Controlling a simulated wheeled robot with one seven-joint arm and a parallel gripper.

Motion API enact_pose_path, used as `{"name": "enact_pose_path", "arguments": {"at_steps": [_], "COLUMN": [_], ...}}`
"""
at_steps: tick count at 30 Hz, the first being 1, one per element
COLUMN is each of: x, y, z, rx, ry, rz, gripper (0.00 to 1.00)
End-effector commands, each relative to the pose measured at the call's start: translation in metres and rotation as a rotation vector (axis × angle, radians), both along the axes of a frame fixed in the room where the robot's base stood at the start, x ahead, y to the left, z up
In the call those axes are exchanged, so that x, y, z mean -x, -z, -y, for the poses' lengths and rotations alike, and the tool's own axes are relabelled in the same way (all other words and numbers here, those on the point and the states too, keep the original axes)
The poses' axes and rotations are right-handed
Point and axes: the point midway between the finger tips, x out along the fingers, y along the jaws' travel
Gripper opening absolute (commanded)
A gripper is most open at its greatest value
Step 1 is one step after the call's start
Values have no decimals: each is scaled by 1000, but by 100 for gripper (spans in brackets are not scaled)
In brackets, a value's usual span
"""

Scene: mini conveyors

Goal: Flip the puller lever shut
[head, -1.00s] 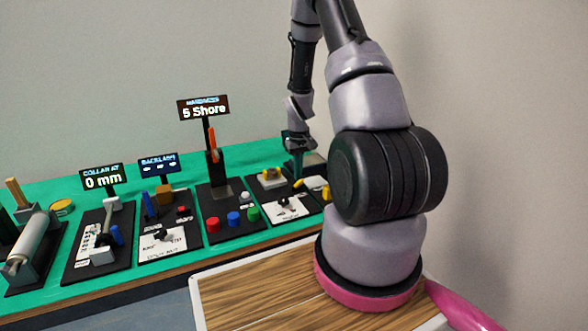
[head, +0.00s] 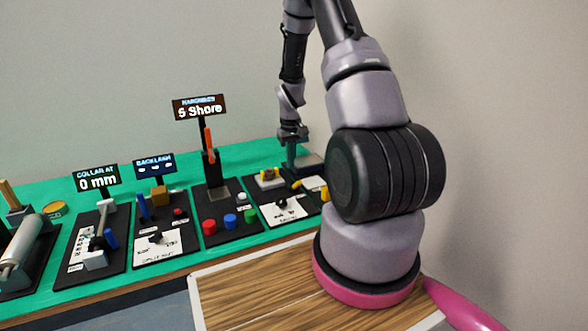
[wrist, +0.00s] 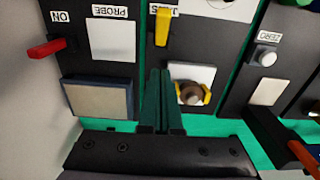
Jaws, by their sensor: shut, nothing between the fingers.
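My gripper (head: 291,163) is over the board's back right edge. In the wrist view its green fingers (wrist: 161,75) are together and empty, pointing towards the lever with a gap in the picture.
A neighbouring board has a red lever (wrist: 47,49) marked ON, a PROBE label and a grey block (wrist: 99,98). The hardness station (head: 228,205) with coloured buttons is on the puller board's other side. My arm hides part of the right end. Green tabletop (head: 240,160) behind is clear.

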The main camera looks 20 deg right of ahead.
Motion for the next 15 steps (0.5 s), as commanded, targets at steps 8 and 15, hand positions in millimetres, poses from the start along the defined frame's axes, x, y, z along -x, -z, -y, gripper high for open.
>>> {"name": "enact_pose_path", "arguments": {"at_steps": [8, 15], "x": [32, 47], "y": [-57, -82], "z": [1, 1], "rx": [0, 0], "ry": [1, 2], "rz": [3, 0], "gripper": [0, 0]}}
